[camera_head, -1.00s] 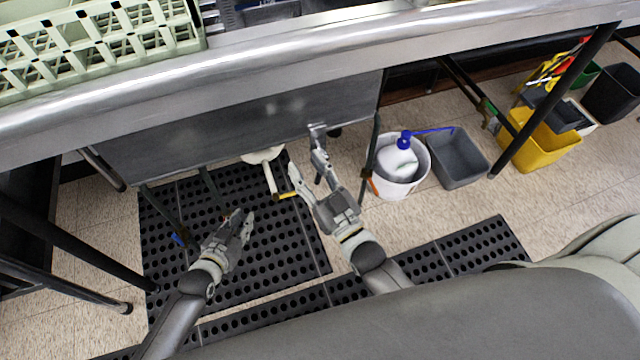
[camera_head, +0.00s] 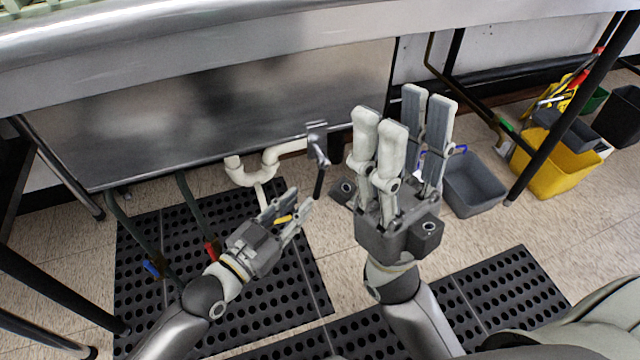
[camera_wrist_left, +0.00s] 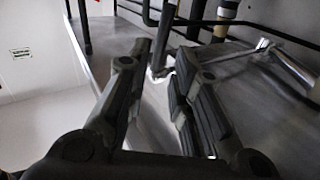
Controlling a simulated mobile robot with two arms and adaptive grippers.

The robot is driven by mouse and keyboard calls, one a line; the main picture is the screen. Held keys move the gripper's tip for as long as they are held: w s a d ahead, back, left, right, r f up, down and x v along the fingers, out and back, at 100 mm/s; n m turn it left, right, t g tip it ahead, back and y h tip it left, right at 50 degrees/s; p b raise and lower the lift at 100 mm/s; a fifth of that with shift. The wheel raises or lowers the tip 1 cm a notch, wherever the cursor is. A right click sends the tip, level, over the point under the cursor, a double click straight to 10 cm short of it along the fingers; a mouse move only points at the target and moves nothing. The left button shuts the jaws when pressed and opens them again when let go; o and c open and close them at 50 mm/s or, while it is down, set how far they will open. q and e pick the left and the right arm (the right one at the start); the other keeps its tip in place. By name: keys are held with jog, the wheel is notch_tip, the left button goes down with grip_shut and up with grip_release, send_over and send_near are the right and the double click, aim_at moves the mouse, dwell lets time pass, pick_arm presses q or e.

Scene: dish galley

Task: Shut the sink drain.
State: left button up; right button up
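The stainless sink (camera_head: 230,100) fills the upper left of the head view. A grey metal fitting with a dark lever handle (camera_head: 318,183) hangs down at its lower right edge. A white drain pipe (camera_head: 243,175) bends below the sink, and a yellow handle (camera_head: 283,219) shows by my left gripper. My left gripper (camera_head: 287,206) is open, near the yellow handle and left of the dark lever; contact is unclear. Its spread fingers (camera_wrist_left: 155,85) also show in the left wrist view. My right gripper (camera_head: 403,125) is open and empty, pointing up, right of the lever.
A grey bin (camera_head: 474,187) and a yellow mop bucket (camera_head: 556,158) stand on the floor at right. Dark table legs (camera_head: 560,105) flank the space. Blue (camera_head: 152,268) and red (camera_head: 211,250) valve handles hang at left. Black perforated mats (camera_head: 150,220) cover the floor.

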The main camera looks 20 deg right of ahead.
aim_at(317, 184)
pick_arm(q)
jog(key=b+x, duration=0.2)
jog(key=x, duration=0.6)
jog(key=shift+w+d+f, duration=0.1)
jog(key=shift+w+d, duration=0.05)
jog(key=shift+w, duration=0.05)
jog(key=shift+c, duration=0.3)
grip_shut()
